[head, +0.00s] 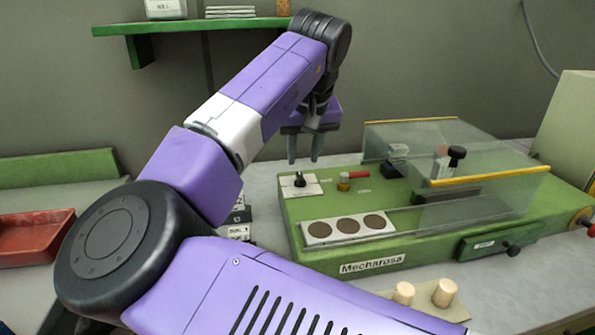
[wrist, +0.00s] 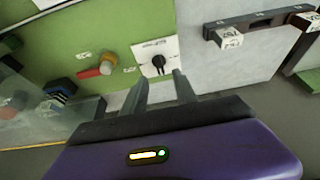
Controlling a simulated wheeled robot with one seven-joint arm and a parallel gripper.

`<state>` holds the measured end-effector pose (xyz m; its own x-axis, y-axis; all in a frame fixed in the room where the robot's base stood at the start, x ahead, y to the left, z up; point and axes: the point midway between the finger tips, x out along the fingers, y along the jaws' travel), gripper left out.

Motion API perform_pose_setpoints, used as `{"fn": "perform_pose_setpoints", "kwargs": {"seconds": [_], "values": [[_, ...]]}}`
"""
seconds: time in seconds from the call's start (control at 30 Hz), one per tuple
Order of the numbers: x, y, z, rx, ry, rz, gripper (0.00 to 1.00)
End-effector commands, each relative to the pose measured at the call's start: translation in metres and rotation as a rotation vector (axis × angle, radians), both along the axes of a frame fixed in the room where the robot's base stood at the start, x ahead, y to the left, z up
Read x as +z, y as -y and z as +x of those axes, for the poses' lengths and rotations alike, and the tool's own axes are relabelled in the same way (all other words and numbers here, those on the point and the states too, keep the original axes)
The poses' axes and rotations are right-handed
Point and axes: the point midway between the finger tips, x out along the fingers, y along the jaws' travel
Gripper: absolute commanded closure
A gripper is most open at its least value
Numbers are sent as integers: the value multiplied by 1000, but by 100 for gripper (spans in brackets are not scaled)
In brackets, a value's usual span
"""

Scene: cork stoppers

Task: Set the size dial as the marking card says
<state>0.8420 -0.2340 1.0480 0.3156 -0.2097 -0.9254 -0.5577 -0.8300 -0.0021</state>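The size dial is probably the small black knob (head: 300,180) on a white plate at the left back corner of the green machine (head: 310,235). The knob (wrist: 158,61) also shows in the wrist view, with a printed scale around it too small to read. My gripper (head: 303,161) points down above the plate, fingers apart and empty. In the wrist view, the fingertips (wrist: 159,79) lie just below the knob, apart from it. Small white cards with dark marks stand in a dark holder (wrist: 258,27) in the wrist view; I cannot tell which is the marking card.
A brass knob with a red handle (head: 357,175) is right of the dial. A clear cover (head: 470,190) with yellow edges spans the machine's right part.

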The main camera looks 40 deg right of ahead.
Motion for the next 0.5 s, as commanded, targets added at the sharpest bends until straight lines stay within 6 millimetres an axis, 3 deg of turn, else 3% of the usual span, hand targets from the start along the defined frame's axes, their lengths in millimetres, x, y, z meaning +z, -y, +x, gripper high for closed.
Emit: {"fn": "perform_pose_setpoints", "kwargs": {"seconds": [0.3, 0.5], "values": [[-45, 10, 15, -2, -1, -1, 65], [-60, 15, 21, -2, 2, -3, 65]]}}
